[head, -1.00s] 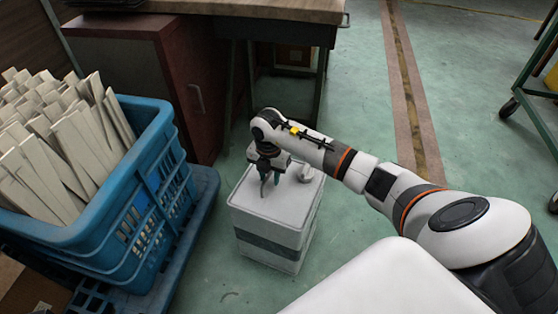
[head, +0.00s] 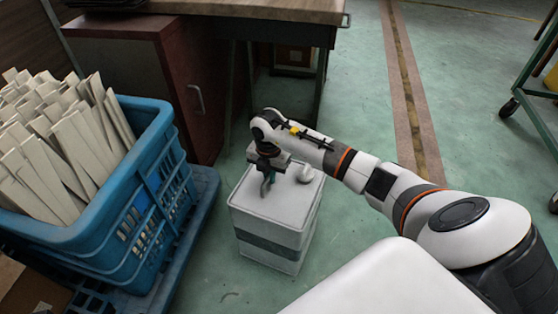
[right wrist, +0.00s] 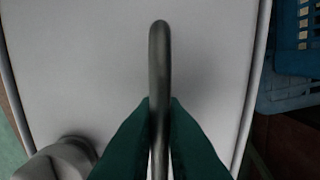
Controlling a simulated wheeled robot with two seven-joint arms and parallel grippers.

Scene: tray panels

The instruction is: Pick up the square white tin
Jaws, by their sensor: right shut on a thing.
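The square white tin (head: 270,215) with a dark grey band stands upright on the green floor in the head view. Its pale lid (right wrist: 90,60) fills most of the right wrist view, with a round cap (right wrist: 62,158) at the lower left. A grey handle (right wrist: 159,60) rises from the lid. My right gripper (head: 268,187) is over the tin's top, and its green fingers (right wrist: 160,120) are shut on the handle from both sides. The tin's base appears to rest on the floor. My left gripper is not in view.
A blue crate (head: 135,200) full of pale flat strips (head: 50,150) stands left of the tin on a blue pallet (head: 200,205). A workbench (head: 250,10) with a dark red cabinet (head: 150,75) is behind. Green floor (head: 365,110) is open at the right.

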